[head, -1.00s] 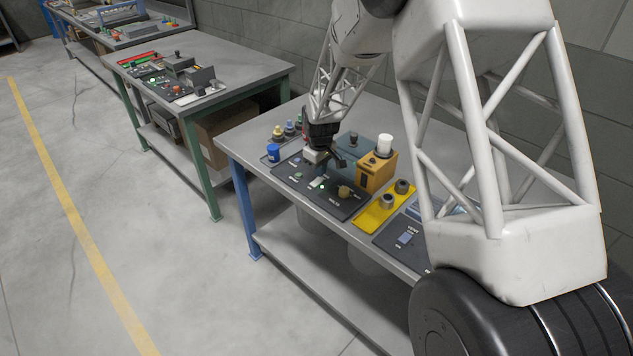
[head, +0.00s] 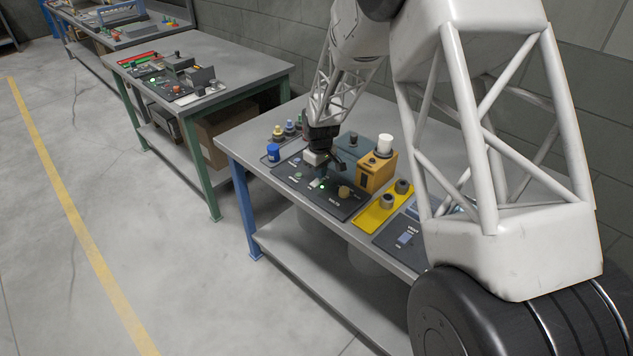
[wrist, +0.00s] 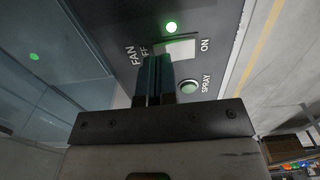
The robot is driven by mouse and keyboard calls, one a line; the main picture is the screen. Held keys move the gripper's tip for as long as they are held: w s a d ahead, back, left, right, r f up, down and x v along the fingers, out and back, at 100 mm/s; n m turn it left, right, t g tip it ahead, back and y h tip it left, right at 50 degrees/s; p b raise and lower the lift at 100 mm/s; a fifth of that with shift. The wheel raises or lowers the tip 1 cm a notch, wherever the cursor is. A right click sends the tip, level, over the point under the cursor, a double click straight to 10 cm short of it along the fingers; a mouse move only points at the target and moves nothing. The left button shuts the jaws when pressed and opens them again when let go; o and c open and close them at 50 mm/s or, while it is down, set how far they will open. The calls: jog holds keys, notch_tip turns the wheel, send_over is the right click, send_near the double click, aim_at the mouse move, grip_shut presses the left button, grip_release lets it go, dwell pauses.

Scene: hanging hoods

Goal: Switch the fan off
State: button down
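In the wrist view the fan switch (wrist: 178,49) is a pale rocker on a dark panel (wrist: 205,18), between the printed words OFF, partly covered, and ON. A green lamp (wrist: 171,27) glows beside it. My gripper (wrist: 154,62) has its two dark teal fingers together, with nothing seen between them. The fingertips are by the OFF end of the switch; I cannot tell whether they touch it. In the head view my gripper (head: 324,172) is low over the panel (head: 335,208), where the green lamp (head: 321,186) also shows.
A SPRAY button (wrist: 188,87) sits beside the switch. An orange box (head: 376,172) with a white-topped post and a yellow tray (head: 383,214) stand to the right on the bench.

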jog(key=shift+f, duration=0.6)
dwell(0.5)
jog(key=shift+r, duration=3.55)
